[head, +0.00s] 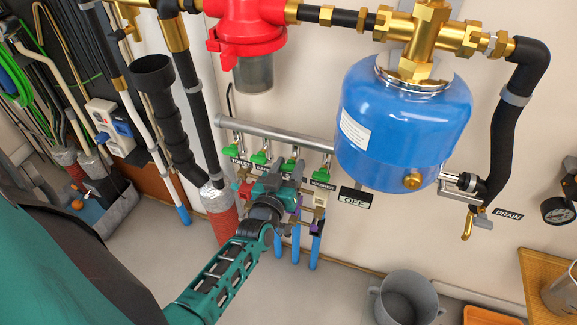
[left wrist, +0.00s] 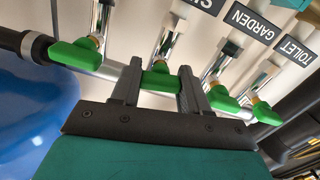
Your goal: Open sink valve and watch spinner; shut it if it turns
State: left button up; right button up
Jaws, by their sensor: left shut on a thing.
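A row of green-handled valves hangs from a grey pipe (head: 275,132) on the wall. My left gripper (head: 285,182) is at the third valve from the left. In the left wrist view, my left gripper (left wrist: 160,88) is shut on a green valve handle (left wrist: 160,79), with one finger on each side. The label by this valve (left wrist: 208,5) is cut off and shows only an "S". How far the handle is turned is hard to tell. No spinner can be made out clearly; my gripper and wrist hide part of the lower fittings. My right gripper is not in view.
Neighbouring green handles stand close by, at GARDEN (left wrist: 220,97) and on the other side (left wrist: 75,55). A blue tank (head: 400,115) bulges out to the right. A red filter housing (head: 248,35) is above. A grey bucket (head: 405,298) stands on the floor.

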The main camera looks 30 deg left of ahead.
pick_arm(q)
jog(key=n, duration=0.3)
jog(key=shift+r+n+p, duration=0.1)
jog(key=shift+n+p, duration=0.25)
jog(key=shift+n, duration=0.05)
jog(key=n, duration=0.3)
jog(key=shift+n, duration=0.3)
jog(key=n, duration=0.4)
jog(key=shift+w+n+b, duration=0.1)
jog(key=shift+n+b, duration=0.35)
jog(key=shift+n, duration=1.75)
jog(key=o, duration=1)
jog(key=shift+o, duration=0.3)
